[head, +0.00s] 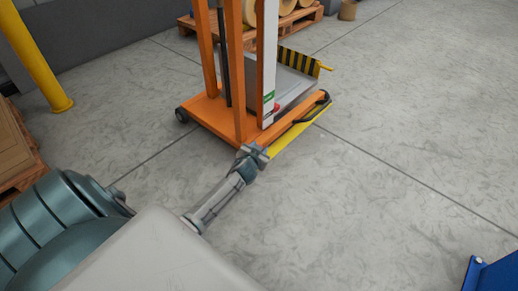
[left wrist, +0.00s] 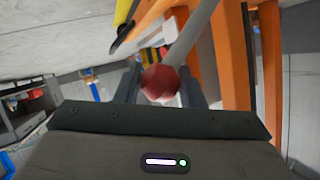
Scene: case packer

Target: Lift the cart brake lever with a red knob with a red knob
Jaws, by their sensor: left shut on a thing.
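The brake lever shows in the left wrist view as a grey rod ending in a red knob (left wrist: 160,83). The knob sits between the two dark fingers of my left gripper (left wrist: 160,92), which is shut on it. In the head view my left gripper (head: 254,158) is at the near side of the orange cart (head: 212,112), by its lower frame. The knob held in the gripper is hidden there by the gripper itself. A small red part (head: 277,107) shows at the foot of the white post. My right gripper is not in view.
A yellow bar (head: 295,140) runs low beside the cart, and a black-and-yellow striped plate (head: 300,62) stands behind. A yellow post (head: 35,55) and a wooden pallet (head: 15,155) are at left. A blue object (head: 492,272) is at lower right. Floor at right is clear.

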